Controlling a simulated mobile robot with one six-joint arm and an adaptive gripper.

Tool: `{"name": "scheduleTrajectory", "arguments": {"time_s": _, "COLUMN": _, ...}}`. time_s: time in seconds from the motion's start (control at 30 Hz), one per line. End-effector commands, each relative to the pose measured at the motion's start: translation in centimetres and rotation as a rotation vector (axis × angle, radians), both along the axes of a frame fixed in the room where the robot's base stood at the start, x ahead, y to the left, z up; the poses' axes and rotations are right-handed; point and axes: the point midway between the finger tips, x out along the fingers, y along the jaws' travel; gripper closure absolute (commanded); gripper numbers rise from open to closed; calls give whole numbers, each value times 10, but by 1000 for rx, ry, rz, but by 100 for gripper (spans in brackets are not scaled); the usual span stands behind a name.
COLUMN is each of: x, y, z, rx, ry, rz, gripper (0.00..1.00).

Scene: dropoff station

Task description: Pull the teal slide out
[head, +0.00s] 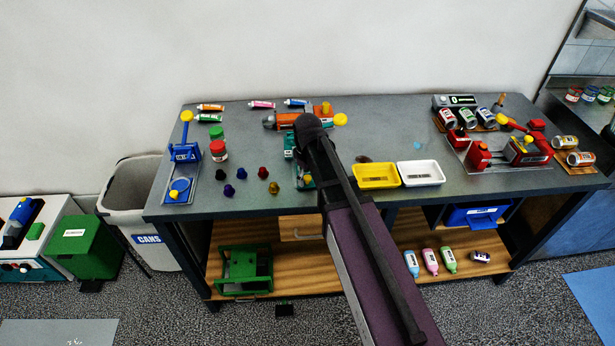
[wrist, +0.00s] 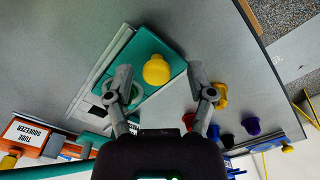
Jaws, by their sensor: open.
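The teal slide (wrist: 150,45) shows in the wrist view as a flat teal block with a round yellow knob (wrist: 156,69) on top. My gripper (wrist: 159,80) is open, one finger on each side of the knob; the picture does not show whether it touches. The left finger overlaps a pale round part at the slide's edge. In the head view a teal part (head: 290,147) shows beside my arm, which hides most of this device and my gripper's fingers.
An orange tube squeezer (head: 285,121) lies behind the teal device. Several small coloured pots (head: 263,172) stand to its left. A yellow tray (head: 376,175) and a white tray (head: 420,173) lie to the right of my arm. The table's front edge is close by.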

Motion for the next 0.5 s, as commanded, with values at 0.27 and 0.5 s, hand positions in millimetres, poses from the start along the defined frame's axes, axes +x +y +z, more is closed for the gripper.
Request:
{"name": "scheduleTrajectory", "arguments": {"time_s": 0.27, "x": 16, "y": 0, "z": 0, "rx": 0, "ry": -1, "rz": 0, "gripper": 30}}
{"name": "scheduleTrajectory", "arguments": {"time_s": 0.5, "x": 46, "y": 1, "z": 0, "rx": 0, "ry": -1, "rz": -1, "gripper": 30}}
